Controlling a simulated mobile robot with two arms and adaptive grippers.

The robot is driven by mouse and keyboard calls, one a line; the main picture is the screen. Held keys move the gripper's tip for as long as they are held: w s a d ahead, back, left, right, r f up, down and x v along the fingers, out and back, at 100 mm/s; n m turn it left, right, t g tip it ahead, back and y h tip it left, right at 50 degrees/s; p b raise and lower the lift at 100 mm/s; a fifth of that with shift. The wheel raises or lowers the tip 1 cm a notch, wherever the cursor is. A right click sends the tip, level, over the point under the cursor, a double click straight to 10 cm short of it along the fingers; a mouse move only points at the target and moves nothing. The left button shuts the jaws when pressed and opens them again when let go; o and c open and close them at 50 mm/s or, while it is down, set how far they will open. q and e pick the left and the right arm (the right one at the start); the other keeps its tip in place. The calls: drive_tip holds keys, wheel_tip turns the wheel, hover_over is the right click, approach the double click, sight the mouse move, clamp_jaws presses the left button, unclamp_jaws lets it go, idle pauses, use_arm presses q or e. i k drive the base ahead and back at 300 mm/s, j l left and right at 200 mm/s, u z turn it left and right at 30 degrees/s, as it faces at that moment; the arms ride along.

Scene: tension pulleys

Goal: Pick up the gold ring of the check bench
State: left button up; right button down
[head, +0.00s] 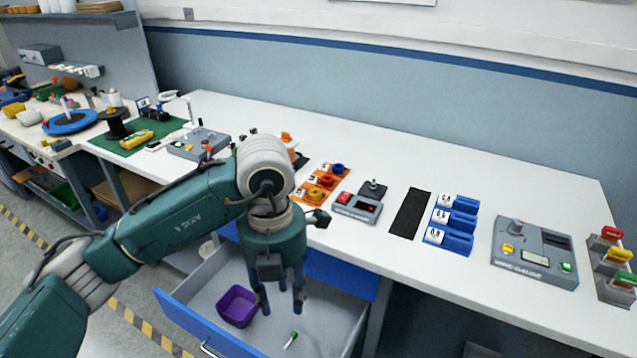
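A small gold-yellow ring (314,193) sits on the nearest of the orange holders on the bench top, beside my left forearm. I cannot tell for certain that this is the task's gold ring. A red ring (326,180) and a blue ring (338,168) sit on the orange holders behind it. My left gripper (281,308) points down over the open drawer, in front of and below the bench edge. Its fingers are apart with nothing seen between them. My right gripper is not in view.
The open drawer (178,313) holds a purple bowl (237,306) and a small green-tipped item (292,338). On the bench stand a red-buttoned device (358,207), a black mat (409,217), blue holders (452,222) and a grey gauge unit (534,253).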

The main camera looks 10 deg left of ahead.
sight(315, 194)
drive_tip(key=i, duration=1.5)
